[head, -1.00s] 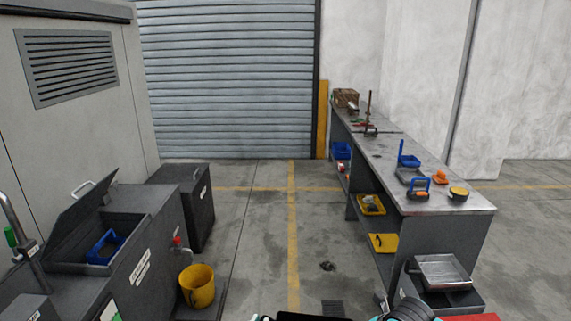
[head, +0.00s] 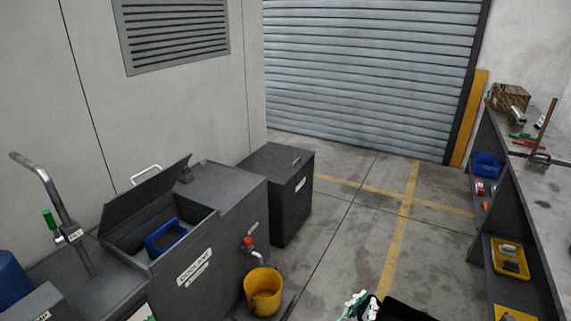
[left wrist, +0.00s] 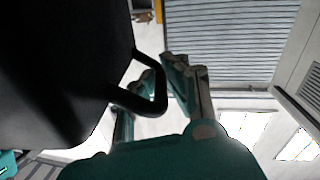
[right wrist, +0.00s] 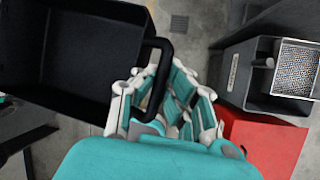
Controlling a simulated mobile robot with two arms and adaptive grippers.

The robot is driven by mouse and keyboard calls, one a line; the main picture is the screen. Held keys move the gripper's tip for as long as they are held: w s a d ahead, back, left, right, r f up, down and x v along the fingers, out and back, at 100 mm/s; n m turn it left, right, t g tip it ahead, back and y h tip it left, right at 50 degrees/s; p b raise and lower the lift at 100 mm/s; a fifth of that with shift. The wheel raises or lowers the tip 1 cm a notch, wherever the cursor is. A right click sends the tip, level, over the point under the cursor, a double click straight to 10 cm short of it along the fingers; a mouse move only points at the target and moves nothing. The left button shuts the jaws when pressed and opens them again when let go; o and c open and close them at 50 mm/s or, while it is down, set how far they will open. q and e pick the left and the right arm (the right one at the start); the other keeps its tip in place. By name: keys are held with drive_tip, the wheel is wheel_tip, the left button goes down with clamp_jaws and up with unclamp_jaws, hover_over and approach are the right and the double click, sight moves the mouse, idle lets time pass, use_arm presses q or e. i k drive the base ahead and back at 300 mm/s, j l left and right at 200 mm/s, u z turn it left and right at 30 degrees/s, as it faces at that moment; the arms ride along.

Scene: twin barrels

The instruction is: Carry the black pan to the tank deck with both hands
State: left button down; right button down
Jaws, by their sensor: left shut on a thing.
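The black pan (head: 400,312) shows at the bottom edge of the head view, mostly cut off. My left gripper (head: 358,305) is at its left end. In the left wrist view the pan (left wrist: 60,70) fills the left side, and my left gripper (left wrist: 165,90) is shut on its loop handle. In the right wrist view the pan (right wrist: 75,55) looks empty, and its other handle runs between the fingers of my right gripper (right wrist: 165,100), which looks closed on it.
A yellow bucket (head: 263,290) stands under the red-knobbed tap (head: 248,243). A dark cabinet (head: 280,190) stands behind the tank. The workbench (head: 548,215) is at right. Open floor (head: 345,235) lies between.

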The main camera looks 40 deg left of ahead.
sight(220, 193)
drive_tip(key=i, duration=2.95)
drive_tip(key=i+u, duration=0.15)
drive_tip(key=u, duration=0.25)
drive_tip(key=i+u, duration=0.15)
drive_tip(key=u, duration=0.25)
drive_tip(key=i+l+u, duration=0.1)
drive_tip(key=u, duration=0.3)
drive_tip(key=l+u, duration=0.1)
drive_tip(key=u, duration=2)
